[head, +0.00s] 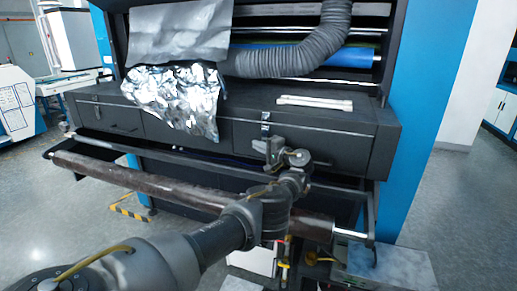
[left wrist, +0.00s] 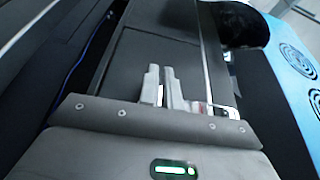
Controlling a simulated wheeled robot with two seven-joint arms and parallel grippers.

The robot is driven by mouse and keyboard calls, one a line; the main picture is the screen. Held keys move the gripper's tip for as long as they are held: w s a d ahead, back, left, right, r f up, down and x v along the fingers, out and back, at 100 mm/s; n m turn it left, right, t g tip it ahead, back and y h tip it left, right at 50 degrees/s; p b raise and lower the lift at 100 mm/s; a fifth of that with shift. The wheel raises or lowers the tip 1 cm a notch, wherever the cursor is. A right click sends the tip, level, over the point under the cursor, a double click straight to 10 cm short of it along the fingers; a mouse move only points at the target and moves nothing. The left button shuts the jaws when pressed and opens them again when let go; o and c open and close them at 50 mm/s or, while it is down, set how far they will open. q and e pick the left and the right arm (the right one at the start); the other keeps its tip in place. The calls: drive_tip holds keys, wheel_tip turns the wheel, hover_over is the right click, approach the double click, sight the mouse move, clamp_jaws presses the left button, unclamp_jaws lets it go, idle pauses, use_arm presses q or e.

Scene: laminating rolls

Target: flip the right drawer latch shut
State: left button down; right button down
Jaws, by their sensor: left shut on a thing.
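The right drawer latch (head: 265,118) is a small silver fitting at the top edge of the right drawer (head: 328,143) on the dark machine. My left gripper (head: 272,150) is up against the drawer front, just below the latch's upper plate. Its two pale fingers (left wrist: 162,90) stand close together in the left wrist view, shut on what appears to be the latch's lower part. The fingers hide that part, so the latch's exact angle cannot be told. My right gripper is not in view.
A dark roll on a bar (head: 140,182) runs across the machine below the drawers. Crumpled silver foil (head: 175,95) hangs over the middle. A grey hose (head: 300,55) and white strips (head: 315,103) are above. Another latch (head: 97,105) is at the left.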

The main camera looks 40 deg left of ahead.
use_arm(q)
drive_tip(key=c, duration=1.6)
unclamp_jaws()
drive_tip(key=shift+w, duration=0.1)
drive_tip(key=d, duration=0.7)
drive_tip(key=d+b, duration=0.1)
drive_tip(key=d, duration=0.3)
drive_tip(key=shift+s, duration=0.3)
drive_tip(key=shift+a+f, duration=0.1)
drive_tip(key=shift+a, duration=0.05)
